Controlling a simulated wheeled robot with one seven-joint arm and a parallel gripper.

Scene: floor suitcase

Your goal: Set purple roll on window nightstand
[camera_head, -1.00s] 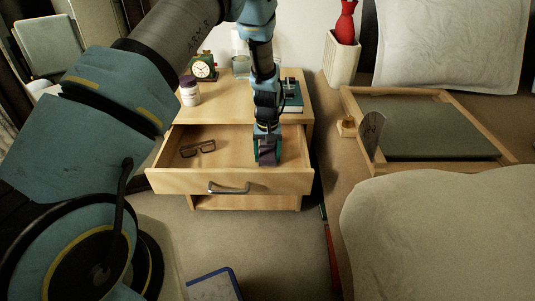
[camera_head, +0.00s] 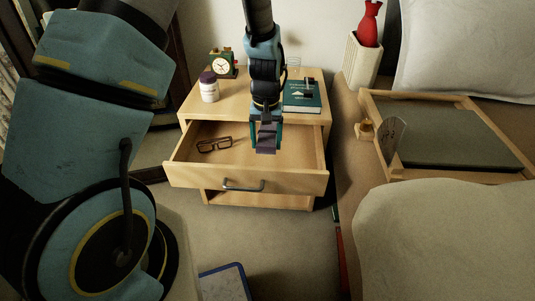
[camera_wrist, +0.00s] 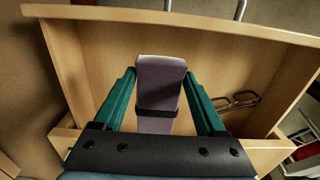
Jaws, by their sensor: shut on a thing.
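The purple roll (camera_wrist: 160,82) is a muted purple piece with a dark band, held between the green fingers of my gripper (camera_wrist: 160,95) in the wrist view. In the head view my gripper (camera_head: 266,138) is shut on the purple roll (camera_head: 266,142), above the open drawer. The wooden nightstand (camera_head: 238,115) has its drawer (camera_head: 245,180) pulled out. Its top holds several things, with bare wood between them near the front.
Glasses (camera_head: 214,145) lie in the drawer. On the nightstand top are a white bottle (camera_head: 209,88), a clock (camera_head: 222,65) and a green book (camera_head: 302,96). The bed with a wooden tray (camera_head: 455,110) is at the right.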

